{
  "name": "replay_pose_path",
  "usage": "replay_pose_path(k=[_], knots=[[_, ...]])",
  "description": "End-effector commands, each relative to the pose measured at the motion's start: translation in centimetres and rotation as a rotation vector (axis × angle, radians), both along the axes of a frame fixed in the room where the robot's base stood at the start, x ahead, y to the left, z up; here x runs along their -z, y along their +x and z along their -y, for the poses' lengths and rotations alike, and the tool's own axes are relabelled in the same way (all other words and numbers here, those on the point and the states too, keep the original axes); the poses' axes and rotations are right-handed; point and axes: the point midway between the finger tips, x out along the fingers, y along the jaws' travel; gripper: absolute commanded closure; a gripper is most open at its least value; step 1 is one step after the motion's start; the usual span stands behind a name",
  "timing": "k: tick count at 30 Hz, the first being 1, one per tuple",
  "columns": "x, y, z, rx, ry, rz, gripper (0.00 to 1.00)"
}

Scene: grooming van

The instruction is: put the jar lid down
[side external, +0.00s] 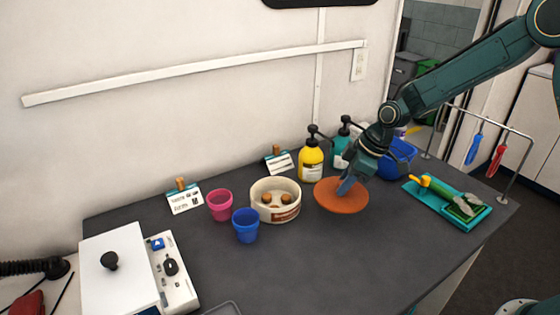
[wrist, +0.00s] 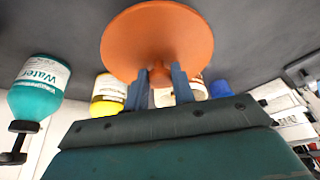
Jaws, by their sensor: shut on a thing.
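The jar lid is a round orange-brown disc (side external: 340,203) over the dark table, right of the white bowl. It fills the upper middle of the wrist view (wrist: 157,38). My gripper (side external: 346,186) comes down on it from above right. In the wrist view, the blue fingers of my gripper (wrist: 160,75) are shut on the short knob at the lid's middle. The lid looks about level and low over the table. I cannot tell whether it touches the tabletop. No open jar shows clearly.
The white bowl (side external: 262,212) with brown pieces, a pink cup (side external: 219,206) and a blue cup (side external: 246,228) stand left. Yellow (side external: 311,163) and teal (side external: 340,155) pump bottles and a blue bin (side external: 402,158) stand behind. A teal tray (side external: 474,218) lies right. The front table (side external: 330,255) is clear.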

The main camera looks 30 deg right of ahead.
Motion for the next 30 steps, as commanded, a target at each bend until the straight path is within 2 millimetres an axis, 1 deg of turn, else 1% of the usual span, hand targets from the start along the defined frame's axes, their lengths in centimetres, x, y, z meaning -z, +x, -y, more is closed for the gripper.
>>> replay_pose_path(k=[1,3,10,13,21,23,30], knots=[[0.5,0.0,0.0,-0.001,0.001,-0.002,0.98],[0.9,0.0,0.0,0.001,0.001,-0.001,0.98],[1.2,0.0,0.0,0.001,0.001,0.0,0.98],[1.7,0.0,0.0,0.0,0.001,-0.002,0.98],[4.7,0.0,0.0,0.0,0.001,-0.004,0.98],[5.1,0.0,0.0,0.001,0.001,-0.001,0.98],[5.4,0.0,0.0,0.0,0.0,0.0,0.98]])
